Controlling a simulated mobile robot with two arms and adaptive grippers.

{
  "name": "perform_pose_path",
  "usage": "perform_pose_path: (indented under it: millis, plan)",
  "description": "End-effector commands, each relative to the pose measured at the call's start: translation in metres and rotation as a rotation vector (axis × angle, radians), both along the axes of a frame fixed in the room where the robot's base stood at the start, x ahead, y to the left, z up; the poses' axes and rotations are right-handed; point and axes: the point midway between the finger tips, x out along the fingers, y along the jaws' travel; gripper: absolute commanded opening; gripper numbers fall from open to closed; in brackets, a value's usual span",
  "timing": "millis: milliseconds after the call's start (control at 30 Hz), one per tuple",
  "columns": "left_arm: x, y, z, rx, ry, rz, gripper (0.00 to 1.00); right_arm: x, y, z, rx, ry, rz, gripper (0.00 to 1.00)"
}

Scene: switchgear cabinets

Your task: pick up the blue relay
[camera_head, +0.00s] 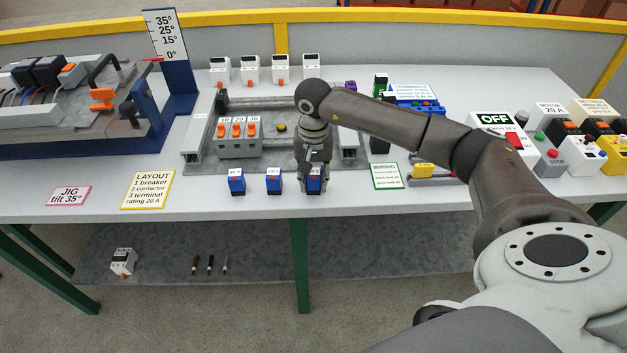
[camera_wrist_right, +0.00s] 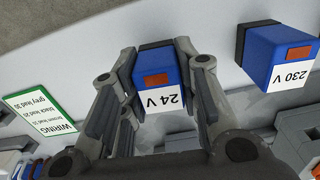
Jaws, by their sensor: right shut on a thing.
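Three blue relays stand in a row near the front edge of the table: a left one (camera_head: 236,182), a middle one (camera_head: 274,182) and the right one (camera_head: 314,186). My right gripper (camera_head: 315,178) points down over the right relay and partly hides it. In the right wrist view this relay (camera_wrist_right: 163,78) reads 24 V and has an orange patch on top. The fingers of my right gripper (camera_wrist_right: 157,62) are shut on its two sides. A neighbouring relay (camera_wrist_right: 279,55) reads 230 V and stands apart from the fingers. I cannot tell whether the 24 V relay touches the table.
A grey panel with breakers (camera_head: 238,138) lies behind the relays. A green-bordered WIRING card (camera_head: 387,176) lies to the right. A yellow LAYOUT card (camera_head: 147,190) and a blue tilt jig (camera_head: 178,90) are on the left. The table front between cards and relays is clear.

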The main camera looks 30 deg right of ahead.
Motion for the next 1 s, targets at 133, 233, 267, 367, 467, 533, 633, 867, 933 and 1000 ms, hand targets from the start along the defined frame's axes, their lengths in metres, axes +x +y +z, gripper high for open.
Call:
perform_pose_path:
  millis: [133,233,267,367,467,533,633,867,933,1000]
  plan:
    - [0.0,0.0,0.0,0.0,0.0,0.0,0.4,0.0,0.0,0.0,0.0,0.0,0.0,0.0]
    - [0.0,0.0,0.0,0.0,0.0,0.0,0.4,0.0,0.0,0.001,0.0,-0.001,0.0,0.0]
    - [0.0,0.0,0.0,0.0,0.0,0.0,0.4,0.0,0.0,0.001,0.0,-0.001,0.0,0.0]
    - [0.0,0.0,0.0,0.0,0.0,0.0,0.4,0.0,0.0,0.001,0.0,-0.001,0.0,0.0]
    - [0.0,0.0,-0.001,0.0,-0.001,0.0,0.4,0.001,0.0,0.004,0.0,-0.001,0.0,0.0]
    - [0.0,0.0,-0.002,0.0,-0.001,0.0,0.4,0.001,0.0,0.008,0.0,-0.003,-0.001,0.0]
    - [0.0,0.0,-0.005,0.0,-0.001,0.001,0.4,0.002,0.0,0.019,0.0,-0.005,-0.001,0.0]
    - [0.0,0.0,-0.02,0.0,-0.001,0.001,0.4,-0.017,0.017,0.059,0.0,-0.009,0.006,0.0]
    - [0.001,0.0,-0.026,0.0,-0.001,0.001,0.4,-0.028,0.027,0.076,-0.001,-0.009,0.007,0.0]
    - [0.001,-0.001,-0.031,-0.001,-0.001,0.001,0.4,-0.039,0.037,0.092,-0.001,-0.009,0.007,0.0]
